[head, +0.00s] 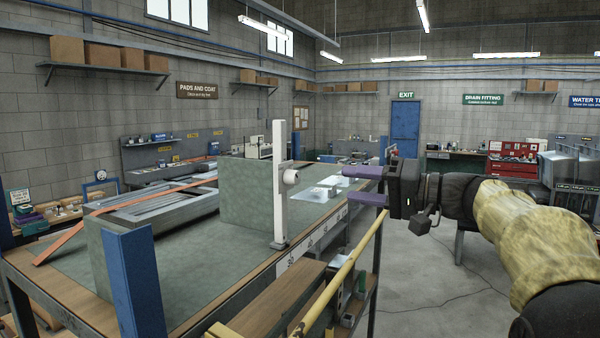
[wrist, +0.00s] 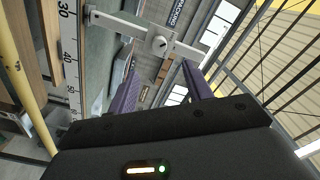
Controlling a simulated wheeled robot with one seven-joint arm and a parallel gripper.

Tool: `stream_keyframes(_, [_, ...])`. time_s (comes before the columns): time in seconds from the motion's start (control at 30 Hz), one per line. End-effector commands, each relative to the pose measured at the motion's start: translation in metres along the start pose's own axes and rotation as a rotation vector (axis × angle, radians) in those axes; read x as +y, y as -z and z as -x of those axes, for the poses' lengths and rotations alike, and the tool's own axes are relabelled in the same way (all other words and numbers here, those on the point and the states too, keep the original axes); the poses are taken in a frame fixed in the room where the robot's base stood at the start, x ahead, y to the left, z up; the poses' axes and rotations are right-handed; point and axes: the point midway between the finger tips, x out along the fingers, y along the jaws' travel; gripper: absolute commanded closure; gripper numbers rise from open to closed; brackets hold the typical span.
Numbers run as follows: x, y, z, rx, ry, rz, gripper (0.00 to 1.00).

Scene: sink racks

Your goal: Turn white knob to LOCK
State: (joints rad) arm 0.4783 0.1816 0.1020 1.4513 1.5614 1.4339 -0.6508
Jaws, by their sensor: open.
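The white knob (head: 291,176) sits on a white upright post (head: 279,200) that stands at the edge of the green-topped bench. Any LOCK lettering is too small to read. My gripper (head: 364,186) is open, with two purple fingers pointing left toward the post. It is to the right of the knob and apart from it. In the wrist view the purple fingers (wrist: 160,85) have nothing between them.
A yellow rail (head: 345,268) runs along the bench's near side, below my gripper. A numbered scale strip (head: 310,247) lies along the bench edge. A stone-like block (head: 250,195) stands behind the post. An orange strap (head: 140,205) crosses a metal frame at left.

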Motion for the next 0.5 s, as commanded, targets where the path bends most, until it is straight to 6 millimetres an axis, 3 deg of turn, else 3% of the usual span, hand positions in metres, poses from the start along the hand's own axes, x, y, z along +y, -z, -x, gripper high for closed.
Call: stream_keyframes(0.5, [-0.004,0.002,-0.092,-0.001,0.000,-0.003,0.50])
